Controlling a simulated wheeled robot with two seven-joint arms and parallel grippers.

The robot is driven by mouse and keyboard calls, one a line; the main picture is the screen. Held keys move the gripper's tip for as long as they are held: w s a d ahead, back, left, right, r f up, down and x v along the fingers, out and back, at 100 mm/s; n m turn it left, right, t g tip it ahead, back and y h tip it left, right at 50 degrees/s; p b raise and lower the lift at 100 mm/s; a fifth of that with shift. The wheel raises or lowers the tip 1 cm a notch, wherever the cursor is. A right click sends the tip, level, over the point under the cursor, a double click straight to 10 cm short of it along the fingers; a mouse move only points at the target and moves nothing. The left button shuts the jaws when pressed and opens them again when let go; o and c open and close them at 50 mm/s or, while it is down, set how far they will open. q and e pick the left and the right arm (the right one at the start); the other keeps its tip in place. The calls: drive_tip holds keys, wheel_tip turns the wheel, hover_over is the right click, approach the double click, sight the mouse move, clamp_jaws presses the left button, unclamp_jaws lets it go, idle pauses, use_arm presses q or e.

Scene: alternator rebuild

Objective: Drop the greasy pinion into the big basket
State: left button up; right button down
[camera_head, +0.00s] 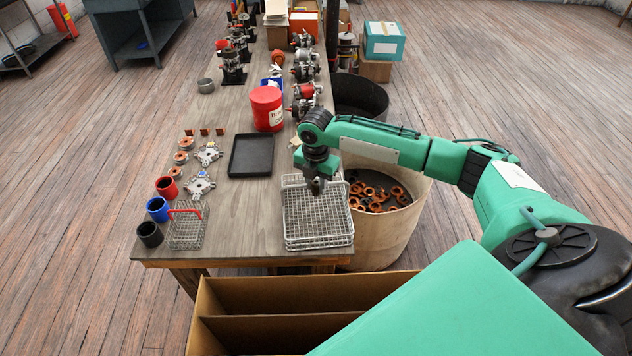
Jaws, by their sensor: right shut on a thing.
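The big wire basket (320,240) stands at the near right corner of the workbench, and its mesh floor looks empty. My right gripper (316,188) points down over the back part of this basket. It is shut on a small dark piece, taken to be the greasy pinion, which is mostly hidden by the dark fingers. I cannot tell how high it is above the mesh. My left gripper is not in view.
A small wire basket with a red handle (187,230) stands near the left edge, by red, blue and black cups (158,208). A black tray (251,156) and red tub (267,108) lie behind. A round bin of copper-coloured parts (385,235) stands right of the bench.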

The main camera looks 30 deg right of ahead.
wheel_tip(320, 180, down, 12)
drive_tip(key=b, duration=0.6)
idle(0.5)
drive_tip(key=c, duration=1.1)
unclamp_jaws()
drive_tip(key=shift+r, duration=0.1)
wheel_tip(320, 180, up, 9)
drive_tip(key=p, duration=0.8)
